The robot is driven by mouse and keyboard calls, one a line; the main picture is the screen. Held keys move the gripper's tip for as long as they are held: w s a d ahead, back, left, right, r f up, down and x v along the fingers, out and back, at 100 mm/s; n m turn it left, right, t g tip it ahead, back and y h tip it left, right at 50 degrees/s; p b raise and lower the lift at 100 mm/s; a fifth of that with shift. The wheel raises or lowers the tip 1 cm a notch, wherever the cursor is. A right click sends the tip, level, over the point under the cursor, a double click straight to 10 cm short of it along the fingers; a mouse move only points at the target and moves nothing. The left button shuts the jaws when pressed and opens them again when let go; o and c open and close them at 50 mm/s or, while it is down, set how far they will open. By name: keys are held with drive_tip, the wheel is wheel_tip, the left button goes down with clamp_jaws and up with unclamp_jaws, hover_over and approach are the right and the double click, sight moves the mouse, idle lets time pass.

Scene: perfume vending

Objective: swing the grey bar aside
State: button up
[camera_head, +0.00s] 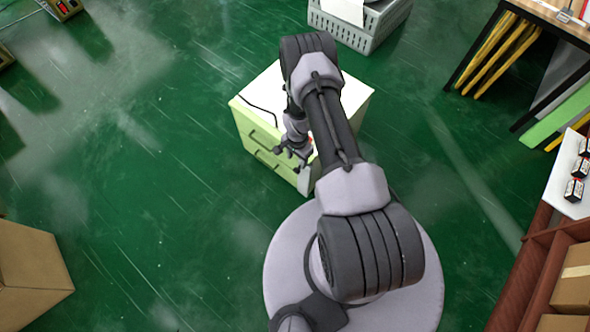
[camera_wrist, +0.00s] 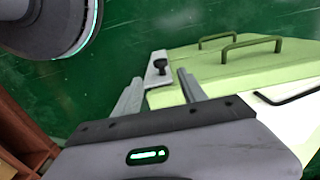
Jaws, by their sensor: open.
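The grey bar (camera_wrist: 155,80) is a light grey strip with a black knob (camera_wrist: 159,64). It lies at the end of the pale green drawer cabinet (camera_wrist: 215,69) in the wrist view. In the head view a light grey piece (camera_head: 305,181) at the cabinet's near right corner seems to be the same bar. My gripper (camera_wrist: 160,76) is open, its fingers pointing at the bar. The knob shows between and just beyond the fingertips; I cannot tell whether they touch it. In the head view my gripper (camera_head: 291,152) is beside the cabinet's drawer front, partly hidden by my arm.
The cabinet's drawers have green handles (camera_wrist: 252,45). A thin black bent rod (camera_wrist: 288,97) lies on its white top. A grey crate (camera_head: 352,28) stands behind. A cardboard box (camera_head: 30,270) is at left, shelves (camera_head: 540,245) at right. The green floor is clear left of the cabinet.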

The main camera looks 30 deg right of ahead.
sight(297, 169)
wheel_tip(297, 169, down, 9)
drive_tip(key=b, duration=0.3)
drive_tip(key=shift+f+b, duration=0.2)
drive_tip(key=shift+b, duration=0.1)
clamp_jaws()
idle(1.0)
